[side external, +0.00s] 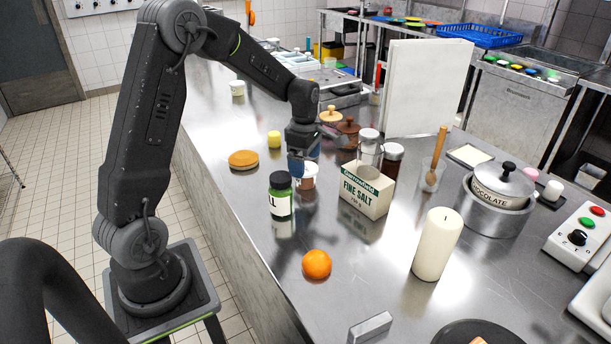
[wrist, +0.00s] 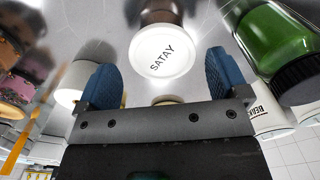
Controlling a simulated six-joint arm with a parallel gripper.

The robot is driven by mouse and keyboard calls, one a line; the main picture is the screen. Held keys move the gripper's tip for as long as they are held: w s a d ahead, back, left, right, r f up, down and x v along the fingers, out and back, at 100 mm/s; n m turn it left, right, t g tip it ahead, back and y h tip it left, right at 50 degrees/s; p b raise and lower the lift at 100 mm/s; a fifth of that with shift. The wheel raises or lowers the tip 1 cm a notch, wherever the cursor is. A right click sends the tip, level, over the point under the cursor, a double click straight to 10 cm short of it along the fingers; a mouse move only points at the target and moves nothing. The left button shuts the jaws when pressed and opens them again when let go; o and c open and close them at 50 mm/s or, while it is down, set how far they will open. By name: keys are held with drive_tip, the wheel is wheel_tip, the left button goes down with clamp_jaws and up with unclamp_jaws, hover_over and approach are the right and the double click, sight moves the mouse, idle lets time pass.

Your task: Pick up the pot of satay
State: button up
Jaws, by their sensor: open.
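The pot of satay (wrist: 165,50) has a white lid lettered SATAY and a brown body. In the wrist view it stands between and a little beyond my fingertips, with gaps to both. In the side view the pot (side external: 308,182) stands upright on the steel counter, partly hidden by my fingers. My gripper (side external: 301,163) points down just above it, its blue fingers open and empty. The gripper (wrist: 160,66) shows both blue fingers apart in the wrist view.
A green jar (side external: 280,196) stands close beside the pot. A fine salt box (side external: 366,191) is to the right, with a dark lidded jar (side external: 391,162) behind. An orange (side external: 316,264) lies in front. A round orange-brown item (side external: 243,159) lies left, with bare counter around it.

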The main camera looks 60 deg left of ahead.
drive_tip(key=f, duration=0.4)
drive_tip(key=shift+s+f, duration=0.2)
drive_tip(key=shift+f, duration=0.2)
drive_tip(key=c, duration=0.9)
